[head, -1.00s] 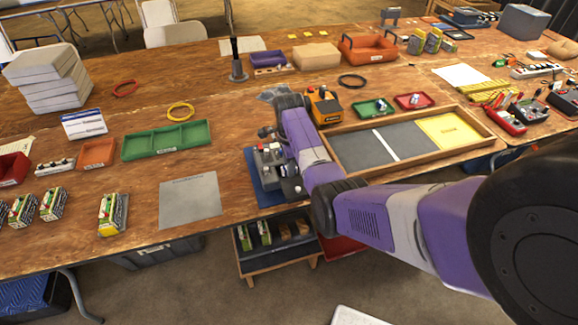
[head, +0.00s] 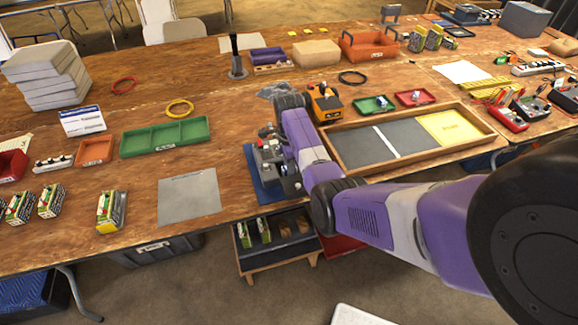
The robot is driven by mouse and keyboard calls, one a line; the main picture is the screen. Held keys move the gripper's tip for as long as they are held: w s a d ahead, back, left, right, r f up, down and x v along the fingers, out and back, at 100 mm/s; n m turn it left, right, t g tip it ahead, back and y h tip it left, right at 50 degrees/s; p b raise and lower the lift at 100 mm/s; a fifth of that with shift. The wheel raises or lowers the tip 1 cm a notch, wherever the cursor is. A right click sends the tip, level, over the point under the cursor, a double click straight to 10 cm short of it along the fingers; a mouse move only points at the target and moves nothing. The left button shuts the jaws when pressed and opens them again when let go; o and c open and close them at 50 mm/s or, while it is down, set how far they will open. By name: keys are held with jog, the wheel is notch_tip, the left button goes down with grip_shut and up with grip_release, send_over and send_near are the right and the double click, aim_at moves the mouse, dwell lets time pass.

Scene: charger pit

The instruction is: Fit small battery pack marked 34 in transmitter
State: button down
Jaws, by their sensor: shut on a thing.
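The transmitter (head: 268,163) is a grey box with knobs on a blue mat (head: 254,178) at the table's front edge. My gripper (head: 268,133) is small and dark in the head view, low at the transmitter's back side, and partly hidden by my purple arm. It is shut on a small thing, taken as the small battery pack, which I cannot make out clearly. No number 34 can be read. I cannot tell whether the held thing touches the transmitter.
An orange-and-black device (head: 325,103) stands close to my wrist. A wood-framed tray (head: 335,158) lies to the right. A grey sheet (head: 189,197), a green tray (head: 165,138) and several yellow-green packs (head: 111,211) lie to the left. A low rack (head: 275,262) stands below the table edge.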

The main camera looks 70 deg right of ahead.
jog(key=shift+f+b, duration=0.4)
jog(key=shift+f, duration=0.25)
jog(key=c, duration=1.1)
grip_release()
jog(key=shift+o, duration=0.2)
notch_tip(320, 180, up, 8)
jog(key=shift+f, duration=0.1)
